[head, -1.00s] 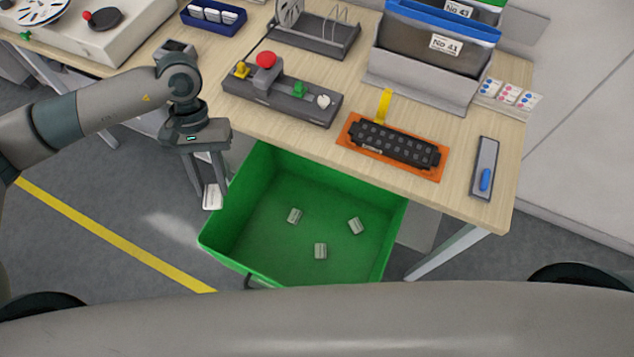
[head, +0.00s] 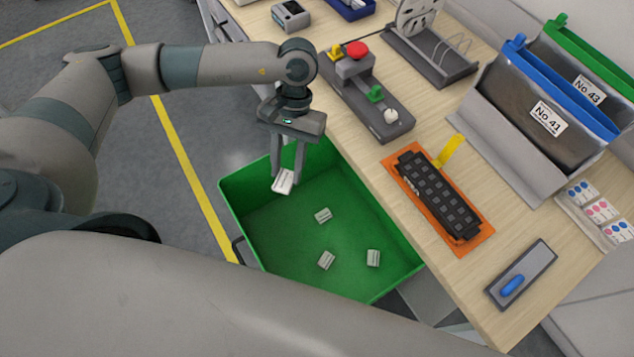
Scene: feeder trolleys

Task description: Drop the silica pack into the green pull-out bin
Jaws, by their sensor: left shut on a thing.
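My left gripper (head: 284,180) points down in the head view, shut on a small white silica pack (head: 283,182) with printing on it. The pack hangs tilted between the fingertips and appears over the upper left part of the green pull-out bin (head: 365,283); its exact height above the bin cannot be told. The bin is open, pulled out below the table's edge. Several small pale packs lie apart on its floor, one of them a pack near the middle (head: 323,215). My right gripper is not in view.
The wooden table (head: 520,250) holds a control box with a red button (head: 357,50), an orange mat (head: 476,240) under a black strip, and a grey plate with a blue handle (head: 512,286). Labelled file bins (head: 549,118) stand at the right. Yellow floor lines run at left.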

